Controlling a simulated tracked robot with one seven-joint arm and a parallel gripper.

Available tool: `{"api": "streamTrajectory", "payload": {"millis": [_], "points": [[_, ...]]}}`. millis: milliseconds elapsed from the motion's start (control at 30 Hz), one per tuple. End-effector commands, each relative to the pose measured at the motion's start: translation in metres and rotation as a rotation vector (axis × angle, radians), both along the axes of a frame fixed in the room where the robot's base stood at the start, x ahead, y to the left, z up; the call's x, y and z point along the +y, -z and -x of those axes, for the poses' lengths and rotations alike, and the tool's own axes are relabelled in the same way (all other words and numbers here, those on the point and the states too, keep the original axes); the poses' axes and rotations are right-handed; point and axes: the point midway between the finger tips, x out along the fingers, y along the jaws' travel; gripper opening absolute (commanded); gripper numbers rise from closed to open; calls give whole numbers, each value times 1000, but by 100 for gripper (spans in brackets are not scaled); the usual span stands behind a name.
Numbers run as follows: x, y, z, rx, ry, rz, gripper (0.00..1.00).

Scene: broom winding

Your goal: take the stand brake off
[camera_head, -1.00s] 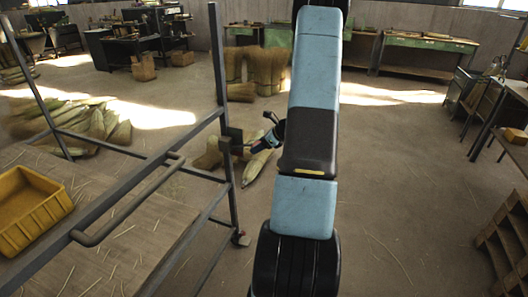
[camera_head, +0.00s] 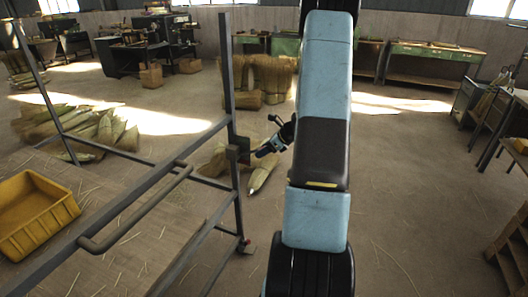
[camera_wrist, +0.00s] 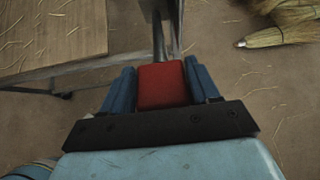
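The dark metal stand (camera_head: 229,110) is at the left in the head view, with a small dark bracket (camera_head: 243,150) on its near-right post. My gripper (camera_head: 259,152) is just right of that bracket and points toward it. In the wrist view my gripper (camera_wrist: 163,85) has a blue finger on each side of a red block (camera_wrist: 163,87), which fills the gap between them. The stand's post (camera_wrist: 163,30) shows just beyond the block. I cannot tell from the frames whether this block is the stand brake. A caster (camera_head: 248,248) is at the post's foot.
A yellow crate (camera_head: 35,240) sits at the left on the stand's side. Brooms and broom heads (camera_head: 262,172) lie on the floor beyond my gripper. Wooden shelving (camera_head: 512,245) is at the right. The floor between is mostly clear, with loose straw.

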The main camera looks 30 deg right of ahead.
Motion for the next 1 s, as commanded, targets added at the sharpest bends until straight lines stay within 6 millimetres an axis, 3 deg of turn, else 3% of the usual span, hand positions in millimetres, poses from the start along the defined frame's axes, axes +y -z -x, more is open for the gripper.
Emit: {"api": "streamTrajectory", "payload": {"millis": [200,567,1000], "points": [[1,0,0,1,-1,1,79],[-4,-5,5,0,2,2,79],[-36,-59,53,-1,1,3,79]]}}
